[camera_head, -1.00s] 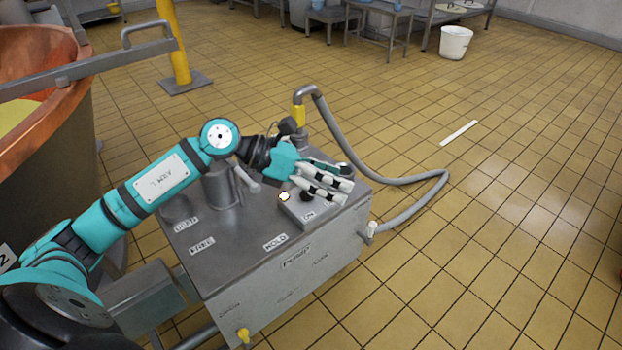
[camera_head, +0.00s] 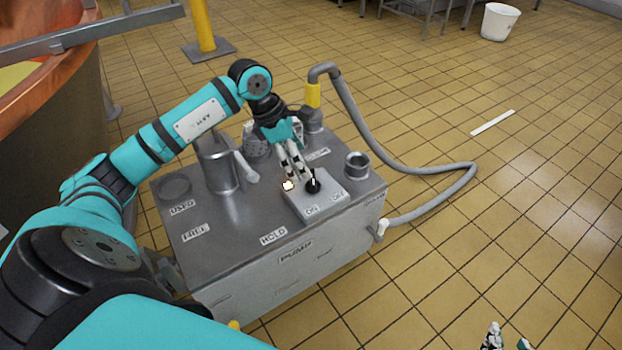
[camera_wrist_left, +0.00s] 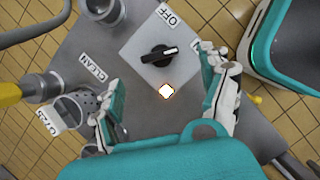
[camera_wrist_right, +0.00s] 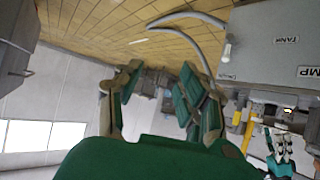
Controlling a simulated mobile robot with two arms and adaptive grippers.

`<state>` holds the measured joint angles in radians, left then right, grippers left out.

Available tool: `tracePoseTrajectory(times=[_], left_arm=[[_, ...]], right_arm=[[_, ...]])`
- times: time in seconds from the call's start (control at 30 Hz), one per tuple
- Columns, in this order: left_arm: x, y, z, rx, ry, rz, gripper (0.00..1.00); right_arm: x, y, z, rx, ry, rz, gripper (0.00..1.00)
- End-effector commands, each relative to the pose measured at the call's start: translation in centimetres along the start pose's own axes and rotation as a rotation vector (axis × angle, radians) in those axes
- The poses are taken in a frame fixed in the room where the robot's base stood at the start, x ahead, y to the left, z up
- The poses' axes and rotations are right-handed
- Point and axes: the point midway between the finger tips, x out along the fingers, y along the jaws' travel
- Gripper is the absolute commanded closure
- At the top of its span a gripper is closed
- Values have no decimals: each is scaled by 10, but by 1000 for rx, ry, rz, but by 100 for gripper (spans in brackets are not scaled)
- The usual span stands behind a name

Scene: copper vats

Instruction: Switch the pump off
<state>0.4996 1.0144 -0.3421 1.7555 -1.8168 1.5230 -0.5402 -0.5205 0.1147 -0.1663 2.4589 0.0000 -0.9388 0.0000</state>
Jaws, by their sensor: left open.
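The pump (camera_head: 245,232) is a grey metal box with a raised switch plate (camera_head: 330,192) on top. Its black rotary knob (camera_head: 313,186) also shows in the left wrist view (camera_wrist_left: 158,57). There the knob's white mark points right, and the OFF label (camera_wrist_left: 168,15) lies above it. The ON label (camera_head: 337,194) is readable in the head view. A small lamp (camera_wrist_left: 166,92) beside the knob glows. My left gripper (camera_head: 300,177) points down at the plate, open; its fingers stand apart, without visible contact with the knob. My right gripper (camera_wrist_right: 160,90) is open and empty.
A metal cup with a handle (camera_head: 220,165), a perforated cup (camera_wrist_left: 77,108) and a short open pipe (camera_head: 357,165) stand on the pump top. A grey hose (camera_head: 430,182) loops onto the floor at right. A copper vat (camera_head: 60,120) is at left. Tiled floor at right is mostly clear.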

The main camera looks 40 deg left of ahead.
Motion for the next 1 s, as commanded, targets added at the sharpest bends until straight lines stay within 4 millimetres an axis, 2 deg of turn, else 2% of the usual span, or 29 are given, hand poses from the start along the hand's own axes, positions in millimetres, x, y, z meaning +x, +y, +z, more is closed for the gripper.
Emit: tracePoseTrajectory(times=[0.03, 0.1, 0.3, 0.5, 0.77, 0.8, 1.0], left_arm=[[15, -1, 0, -1, -2, -4, 21], [29, -1, 0, -2, -2, -3, 21], [60, 0, 0, -1, -1, -2, 21], [72, 0, 0, 0, -1, 0, 21], [73, 0, 0, 0, -1, 0, 21], [73, 0, 0, 0, -1, 0, 22], [73, 0, 0, 0, -1, 0, 49]], right_arm=[[3, -2, -8, 0, 53, -4, 60], [5, -4, -22, -1, 127, -8, 60], [3, -8, -55, -1, 297, -18, 60], [0, -10, -70, 0, 376, -23, 60], [-1, -10, -72, 0, 384, -23, 60], [-1, -10, -72, 0, 384, -23, 60], [-1, -10, -72, 0, 383, -23, 60]])
